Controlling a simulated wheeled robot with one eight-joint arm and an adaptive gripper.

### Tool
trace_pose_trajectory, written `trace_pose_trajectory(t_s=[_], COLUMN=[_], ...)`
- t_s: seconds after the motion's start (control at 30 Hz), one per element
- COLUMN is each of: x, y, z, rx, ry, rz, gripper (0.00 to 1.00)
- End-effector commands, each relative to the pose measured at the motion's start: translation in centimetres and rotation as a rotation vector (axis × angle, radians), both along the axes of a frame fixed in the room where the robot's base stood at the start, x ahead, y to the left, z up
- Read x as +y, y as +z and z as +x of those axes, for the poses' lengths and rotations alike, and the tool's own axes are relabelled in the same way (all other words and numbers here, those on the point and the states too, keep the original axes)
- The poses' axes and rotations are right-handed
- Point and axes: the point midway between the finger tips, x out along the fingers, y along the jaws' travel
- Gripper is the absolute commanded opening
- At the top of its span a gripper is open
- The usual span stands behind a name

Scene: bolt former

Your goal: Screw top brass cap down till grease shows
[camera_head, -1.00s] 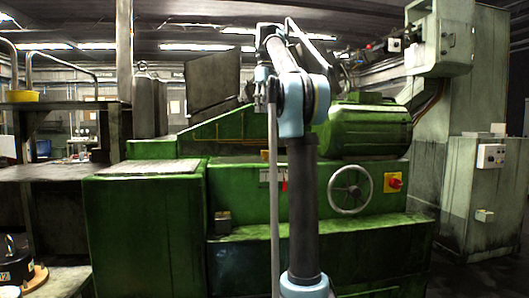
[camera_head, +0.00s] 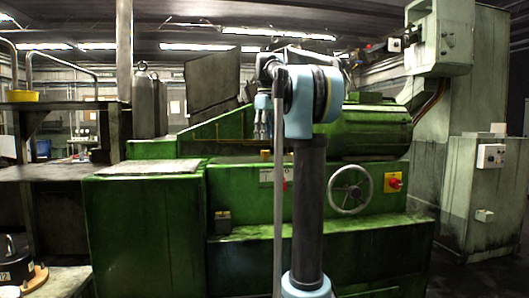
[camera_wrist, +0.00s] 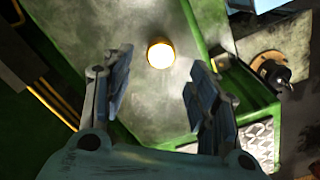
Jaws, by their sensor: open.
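A round brass cap (camera_wrist: 160,54) with a bright, glaring top sits on the green machine in the wrist view. It shows just beyond the fingertips, between their lines. In the head view a small brass-coloured piece (camera_head: 265,155) shows on the machine below my gripper; my arm partly covers this area. My gripper (camera_wrist: 158,80) is open and empty, its two fingers spread left and right, apart from the cap. In the head view my gripper (camera_head: 262,122) points down above the machine top. I cannot make out any grease.
The green machine (camera_head: 145,225) has a handwheel (camera_head: 349,188) and a yellow switch box with a red knob (camera_head: 393,182) on its front. Thin brass pipes (camera_wrist: 45,90) run along the left in the wrist view.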

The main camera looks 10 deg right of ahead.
Motion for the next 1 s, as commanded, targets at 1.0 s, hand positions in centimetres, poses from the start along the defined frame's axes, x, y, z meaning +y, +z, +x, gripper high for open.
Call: trace_pose_trajectory(t_s=[1.0], x=[0.0], y=[-6.6], z=[0.0], rx=[0.0], ry=[0.0], rz=[0.0], gripper=[0.2])
